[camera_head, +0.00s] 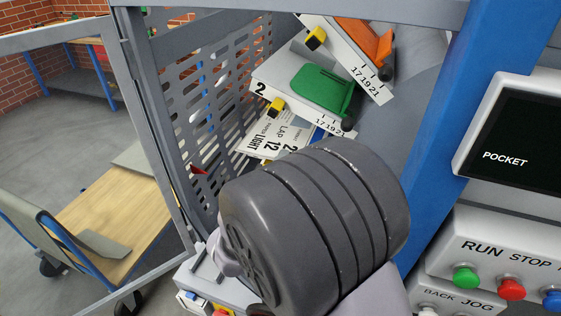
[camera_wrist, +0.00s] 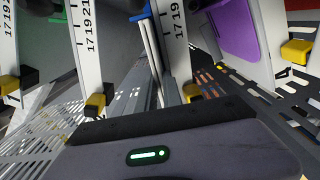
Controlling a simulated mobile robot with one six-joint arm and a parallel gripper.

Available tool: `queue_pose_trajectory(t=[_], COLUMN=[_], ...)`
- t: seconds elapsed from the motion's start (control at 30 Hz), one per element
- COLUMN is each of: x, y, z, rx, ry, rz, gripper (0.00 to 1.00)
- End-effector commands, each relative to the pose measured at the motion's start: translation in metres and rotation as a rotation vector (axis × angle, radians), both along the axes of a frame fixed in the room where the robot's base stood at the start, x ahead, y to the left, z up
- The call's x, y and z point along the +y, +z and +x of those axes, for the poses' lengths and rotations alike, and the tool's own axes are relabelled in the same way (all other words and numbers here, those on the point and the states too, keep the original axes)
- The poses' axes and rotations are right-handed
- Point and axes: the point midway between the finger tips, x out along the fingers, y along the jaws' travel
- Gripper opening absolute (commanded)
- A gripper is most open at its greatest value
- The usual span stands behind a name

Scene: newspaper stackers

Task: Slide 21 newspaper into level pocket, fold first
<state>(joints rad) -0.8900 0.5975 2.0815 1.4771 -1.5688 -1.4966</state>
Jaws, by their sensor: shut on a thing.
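A thin blue-and-white edge in the wrist view (camera_wrist: 150,50) appears to be the same paper, seen almost edge-on between two white scale plates. My gripper (camera_wrist: 160,122) is shut on the newspaper; its fingertips are hard to make out, and my wrist covers them in the head view. The green pocket (camera_head: 318,88) has a white plate marked 2 and a 17-19-21 scale. I cannot tell which edge of the newspaper is the fold.
An orange pocket (camera_head: 366,42) is above the green one, and a purple one (camera_wrist: 238,40) is in the wrist view. Yellow knobs (camera_head: 277,107) stick out from the plates. A slotted grey panel (camera_head: 210,95) stands at left, a blue post (camera_head: 490,95) at right. A control box (camera_head: 500,262) is lower right.

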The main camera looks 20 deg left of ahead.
Motion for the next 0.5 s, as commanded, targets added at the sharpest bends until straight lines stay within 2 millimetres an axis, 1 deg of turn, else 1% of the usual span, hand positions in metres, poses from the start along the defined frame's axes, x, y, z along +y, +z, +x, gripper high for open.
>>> queue_pose_trajectory(t=[0.33,0.37,0.4,0.47,0.5], x=[-0.0023,-0.0023,-0.0023,-0.0023,-0.0022], y=[-0.0003,-0.0003,-0.0003,-0.0003,-0.0003], z=[-0.0002,-0.0002,-0.0002,-0.0002,-0.0002], rx=[0.001,0.001,0.001,0.001,0.001], ry=[-0.001,-0.001,-0.001,-0.001,-0.001], rz=[0.000,0.000,0.000,0.000,0.000], gripper=[0.00,0.14,0.22,0.34,0.36])
